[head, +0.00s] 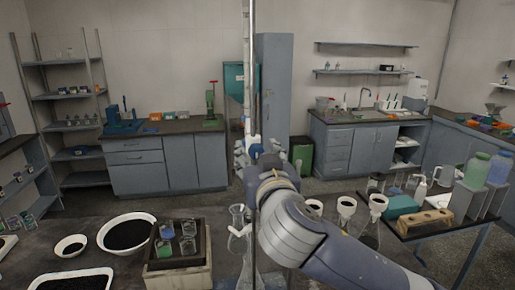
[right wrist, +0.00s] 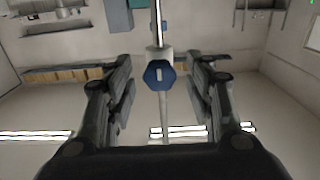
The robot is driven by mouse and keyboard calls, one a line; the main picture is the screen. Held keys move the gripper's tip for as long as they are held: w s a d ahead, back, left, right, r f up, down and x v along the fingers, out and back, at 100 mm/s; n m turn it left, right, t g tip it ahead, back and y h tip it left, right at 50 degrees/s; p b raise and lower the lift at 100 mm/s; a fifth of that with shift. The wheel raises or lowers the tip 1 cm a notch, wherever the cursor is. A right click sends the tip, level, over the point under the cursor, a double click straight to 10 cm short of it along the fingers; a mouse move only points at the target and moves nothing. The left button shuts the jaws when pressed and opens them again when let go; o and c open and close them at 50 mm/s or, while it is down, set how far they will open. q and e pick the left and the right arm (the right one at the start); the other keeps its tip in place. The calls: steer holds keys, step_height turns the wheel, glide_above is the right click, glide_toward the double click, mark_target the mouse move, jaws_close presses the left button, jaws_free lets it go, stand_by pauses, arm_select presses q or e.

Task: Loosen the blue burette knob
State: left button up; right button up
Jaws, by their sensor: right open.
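The blue burette knob (right wrist: 159,75) is a hexagonal knob with a pale slot, on the white stopcock of the burette (right wrist: 157,25). In the right wrist view it sits between the two fingers of my right gripper (right wrist: 160,88), with a gap on each side. The fingers are open and do not touch it. In the head view the burette (head: 247,60) is a thin upright tube. My right gripper (head: 262,160) is at its lower part, and a bit of the blue knob (head: 254,140) shows just above it. My left gripper is not in view.
Glass flasks (head: 237,215) stand beside the burette, and white-topped funnels (head: 346,204) stand right of my right arm. A wooden box with jars (head: 178,275) and white bowls (head: 125,233) are at the left of the near bench. Cabinets (head: 165,163) line the back wall.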

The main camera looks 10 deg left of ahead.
steer(key=shift+w, duration=0.15)
steer(key=c, duration=1.1)
